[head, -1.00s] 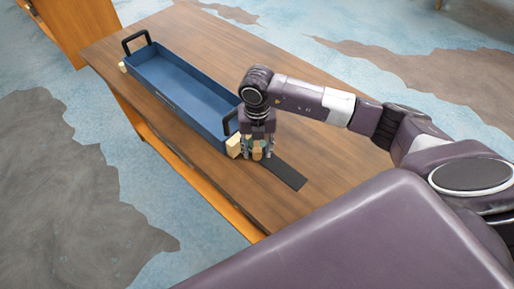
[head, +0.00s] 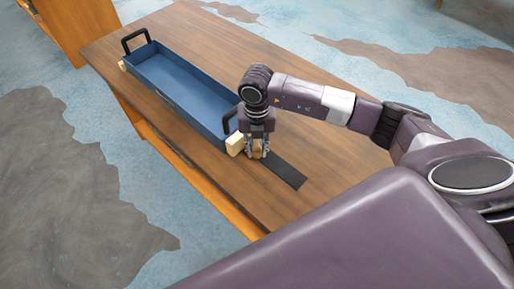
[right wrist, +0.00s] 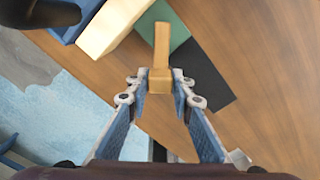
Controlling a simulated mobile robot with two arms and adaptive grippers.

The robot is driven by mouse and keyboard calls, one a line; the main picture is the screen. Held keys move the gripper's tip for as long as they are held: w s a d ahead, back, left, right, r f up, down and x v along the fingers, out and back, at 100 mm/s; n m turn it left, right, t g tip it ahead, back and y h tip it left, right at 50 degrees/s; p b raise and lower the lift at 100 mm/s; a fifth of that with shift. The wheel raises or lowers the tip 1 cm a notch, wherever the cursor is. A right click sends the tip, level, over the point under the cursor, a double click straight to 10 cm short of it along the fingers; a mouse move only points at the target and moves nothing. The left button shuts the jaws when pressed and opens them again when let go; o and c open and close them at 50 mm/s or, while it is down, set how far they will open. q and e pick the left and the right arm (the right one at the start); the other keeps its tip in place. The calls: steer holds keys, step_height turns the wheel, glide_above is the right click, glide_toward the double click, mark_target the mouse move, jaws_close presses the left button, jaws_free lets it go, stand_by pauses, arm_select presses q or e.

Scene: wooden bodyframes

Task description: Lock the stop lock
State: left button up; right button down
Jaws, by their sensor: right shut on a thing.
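The stop lock (right wrist: 160,80) appears to be the small wooden piece with a narrow upright bar, seen in the right wrist view beside a green patch and a black strip (right wrist: 208,82). My right gripper (right wrist: 160,84) is shut on its block-shaped end, one finger at each side. In the head view my right gripper (head: 257,152) points down at the table, near the front end of the blue tray (head: 180,85), and hides most of the piece. My left gripper is not in view.
A pale wooden block (head: 235,144) sits at the tray's near corner, and shows in the right wrist view (right wrist: 113,27). The tray has black handles and lies along the wooden table (head: 215,40). The black strip (head: 284,172) lies right of my gripper. The table's right part is clear.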

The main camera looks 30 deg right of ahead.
steer(key=shift+a, duration=0.1)
steer(key=m, duration=0.1)
steer(key=w+a+m+b, duration=0.1)
steer(key=m, duration=0.1)
steer(key=shift+a+m, duration=0.25)
steer(key=shift+m, duration=0.05)
steer(key=shift+w+a+m+b, duration=0.2)
steer(key=shift+w+m, duration=0.25)
steer(key=shift+m, duration=0.5)
steer(key=shift+w+a+m+b, duration=0.1)
steer(key=shift+w+a+m, duration=0.25)
steer(key=shift+m, duration=0.6)
steer(key=c, duration=1.7)
jaws_free()
steer(key=shift+r, duration=4.05)
